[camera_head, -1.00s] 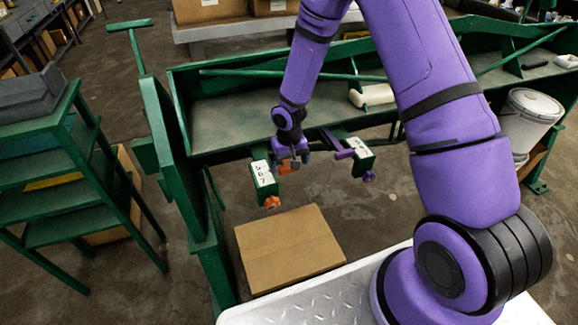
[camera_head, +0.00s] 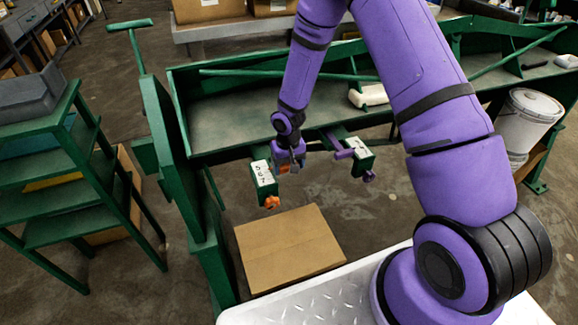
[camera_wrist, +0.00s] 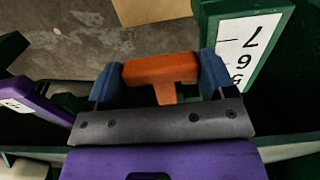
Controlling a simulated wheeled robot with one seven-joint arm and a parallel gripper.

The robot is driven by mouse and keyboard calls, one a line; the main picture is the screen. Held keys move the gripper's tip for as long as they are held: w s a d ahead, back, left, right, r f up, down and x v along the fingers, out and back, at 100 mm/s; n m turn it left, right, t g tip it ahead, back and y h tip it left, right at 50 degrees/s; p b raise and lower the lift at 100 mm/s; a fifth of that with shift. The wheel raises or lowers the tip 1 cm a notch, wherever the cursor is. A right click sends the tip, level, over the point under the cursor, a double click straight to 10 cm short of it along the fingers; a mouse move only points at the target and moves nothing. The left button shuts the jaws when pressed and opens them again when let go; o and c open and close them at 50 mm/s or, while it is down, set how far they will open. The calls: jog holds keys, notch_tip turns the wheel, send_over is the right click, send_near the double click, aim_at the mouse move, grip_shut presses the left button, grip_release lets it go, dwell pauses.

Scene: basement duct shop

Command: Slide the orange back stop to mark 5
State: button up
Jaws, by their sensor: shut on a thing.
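The orange back stop (camera_wrist: 162,72) shows in the wrist view as a T-shaped bar between the blue fingertips of my gripper (camera_wrist: 160,76). My gripper is shut on it. The white scale (camera_wrist: 247,48) on the green arm to its right reads 7, 6 and a partly hidden 5. The stop's bar sits level with about the 5 to 6 stretch, but the exact mark cannot be told. In the head view my gripper (camera_head: 288,162) is beside the scale (camera_head: 263,173), largely hiding the stop. An orange knob (camera_head: 271,202) is at the arm's near end.
A second green arm (camera_head: 364,166) with a scale and purple stop (camera_head: 342,153) lies to the right. The green machine bed (camera_head: 225,128) runs behind. A cardboard box (camera_head: 290,248) stands on the floor below. A white bucket (camera_head: 525,120) is at right.

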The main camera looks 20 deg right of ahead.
jog(key=shift+w+r, duration=0.1)
jog(key=shift+w, duration=1.4)
jog(key=o, duration=1.2)
jog(key=shift+o, duration=0.2)
notch_tip(320, 180, up, 11)
